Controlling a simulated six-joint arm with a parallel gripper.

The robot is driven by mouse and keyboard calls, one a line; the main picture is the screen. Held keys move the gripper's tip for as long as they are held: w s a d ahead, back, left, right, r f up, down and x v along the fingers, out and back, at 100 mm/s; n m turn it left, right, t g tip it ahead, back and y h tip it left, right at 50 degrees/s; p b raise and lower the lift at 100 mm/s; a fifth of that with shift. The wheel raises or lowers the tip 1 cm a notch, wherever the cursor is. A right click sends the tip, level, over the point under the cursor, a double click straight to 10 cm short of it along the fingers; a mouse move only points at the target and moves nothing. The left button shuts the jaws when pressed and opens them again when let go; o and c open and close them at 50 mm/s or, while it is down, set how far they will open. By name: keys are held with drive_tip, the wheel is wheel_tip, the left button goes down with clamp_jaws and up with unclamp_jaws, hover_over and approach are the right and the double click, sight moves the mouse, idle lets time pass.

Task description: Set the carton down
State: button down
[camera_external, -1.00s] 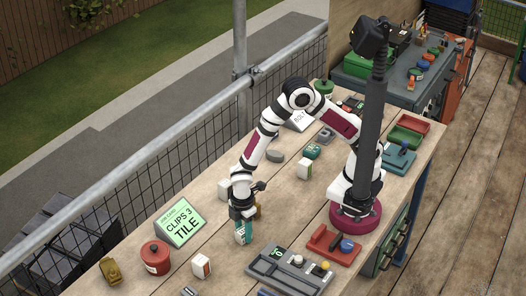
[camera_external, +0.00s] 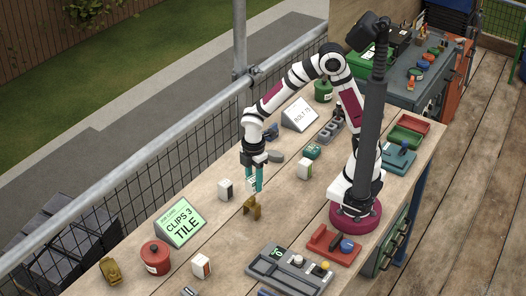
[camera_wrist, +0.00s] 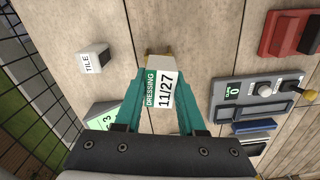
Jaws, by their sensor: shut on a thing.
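My gripper (camera_external: 253,179) has teal fingers and is shut on a small white carton (camera_wrist: 162,90). In the wrist view the carton sits between the fingertips, its label reading "DRESSING 11/27". In the external view the fingers hide most of it, and it appears held above the bench. A brass-coloured bracket (camera_external: 252,207) stands on the bench just in front of and below the gripper.
A white carton (camera_external: 226,189) stands left of my gripper; the wrist view shows a "TILE" box (camera_wrist: 92,60). A green "CLIPS 3 TILE" card (camera_external: 180,222), red pot (camera_external: 155,257) and grey panel (camera_external: 290,270) are nearer. Bare wood lies right of the bracket.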

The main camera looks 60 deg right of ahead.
drive_tip(key=w+d+n, duration=0.1)
drive_tip(key=w+d, duration=0.1)
drive_tip(key=d, duration=1.1)
drive_tip(key=w+d+n, duration=0.1)
drive_tip(key=w+d, duration=0.2)
drive_tip(key=d, duration=1)
drive_tip(key=w+a+f, duration=0.1)
drive_tip(key=a+f, duration=0.1)
drive_tip(key=a, duration=0.1)
drive_tip(key=w+a+f, duration=0.4)
drive_tip(key=a, duration=0.1)
drive_tip(key=shift+a+f, duration=0.15)
drive_tip(key=shift+a, duration=0.2)
drive_tip(key=shift+w+a+f, duration=0.1)
drive_tip(key=shift+a+f, duration=0.05)
drive_tip(key=shift+f, duration=0.95)
drive_tip(key=shift+w+a+f, duration=0.1)
drive_tip(key=shift+a+f, duration=0.05)
drive_tip(key=shift+f, duration=0.95)
drive_tip(key=c, duration=0.5)
unclamp_jaws()
drive_tip(key=shift+f, duration=0.1)
